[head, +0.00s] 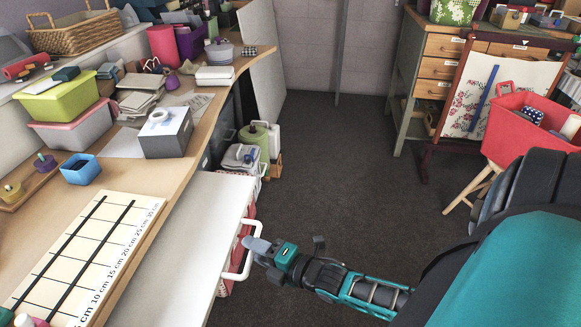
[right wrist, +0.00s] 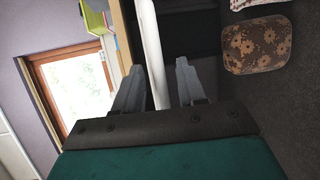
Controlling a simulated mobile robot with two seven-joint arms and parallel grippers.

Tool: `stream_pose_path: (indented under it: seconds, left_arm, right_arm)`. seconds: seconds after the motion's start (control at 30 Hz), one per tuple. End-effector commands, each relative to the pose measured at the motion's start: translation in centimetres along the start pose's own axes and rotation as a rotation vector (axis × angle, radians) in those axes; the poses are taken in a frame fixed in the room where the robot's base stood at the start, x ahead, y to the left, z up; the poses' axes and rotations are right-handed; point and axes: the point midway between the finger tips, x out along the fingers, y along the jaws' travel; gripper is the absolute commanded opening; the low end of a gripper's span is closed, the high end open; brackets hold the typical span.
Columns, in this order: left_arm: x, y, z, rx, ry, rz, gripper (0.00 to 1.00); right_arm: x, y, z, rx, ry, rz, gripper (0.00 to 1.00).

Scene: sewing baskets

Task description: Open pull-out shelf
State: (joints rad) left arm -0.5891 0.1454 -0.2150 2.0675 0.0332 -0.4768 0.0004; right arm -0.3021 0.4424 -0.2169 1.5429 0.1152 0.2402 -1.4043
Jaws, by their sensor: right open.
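The pull-out shelf (head: 190,240) is a flat white panel that sticks out from under the left worktable in the head view. A white bar handle (head: 240,268) is on its front edge. My right gripper (head: 257,252) is at this handle, with its arm coming from the lower right. In the right wrist view, a white bar (right wrist: 152,50), which looks like the handle, runs between the two open fingers (right wrist: 157,85). The fingers stand apart from it on both sides. My left gripper is not in view.
The worktable (head: 150,190) holds a ruled cutting board (head: 85,255), a grey box (head: 166,135) and several baskets. Containers stand on the floor beyond the shelf. A red bin (head: 520,120) and a wooden drawer cabinet (head: 440,70) stand at right. The dark floor (head: 330,160) between is clear.

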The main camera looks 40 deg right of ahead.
Motion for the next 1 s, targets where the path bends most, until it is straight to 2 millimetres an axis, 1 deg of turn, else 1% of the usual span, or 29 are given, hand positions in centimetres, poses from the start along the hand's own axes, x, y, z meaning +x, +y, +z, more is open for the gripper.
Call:
stream_pose_path:
  seconds: [0.03, 0.3, 0.4, 0.5, 0.6, 0.7, 1.0]
  left_arm:
    - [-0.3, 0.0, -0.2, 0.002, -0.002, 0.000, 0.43]
    - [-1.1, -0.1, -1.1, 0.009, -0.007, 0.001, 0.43]
    - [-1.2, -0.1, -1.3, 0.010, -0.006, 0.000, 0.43]
    - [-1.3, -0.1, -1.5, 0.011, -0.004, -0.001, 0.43]
    - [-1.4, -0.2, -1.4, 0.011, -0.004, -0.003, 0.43]
    - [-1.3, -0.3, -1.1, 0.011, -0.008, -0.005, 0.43]
    - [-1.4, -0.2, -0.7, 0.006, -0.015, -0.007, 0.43]
  right_arm:
    - [-0.9, 0.1, 0.0, 0.000, 0.001, -0.004, 0.40]
    - [-6.7, 0.1, 0.0, 0.000, 0.000, -0.005, 0.40]
    - [-8.6, 0.1, 0.0, 0.000, 0.000, -0.005, 0.40]
    - [-10.1, 0.1, 0.0, 0.000, 0.001, -0.003, 0.40]
    - [-11.1, 0.1, 0.0, 0.000, 0.000, -0.003, 0.40]
    - [-11.6, 0.1, 0.0, -0.001, 0.000, -0.001, 0.40]
    - [-11.8, 0.0, 0.0, -0.001, 0.000, 0.000, 0.40]
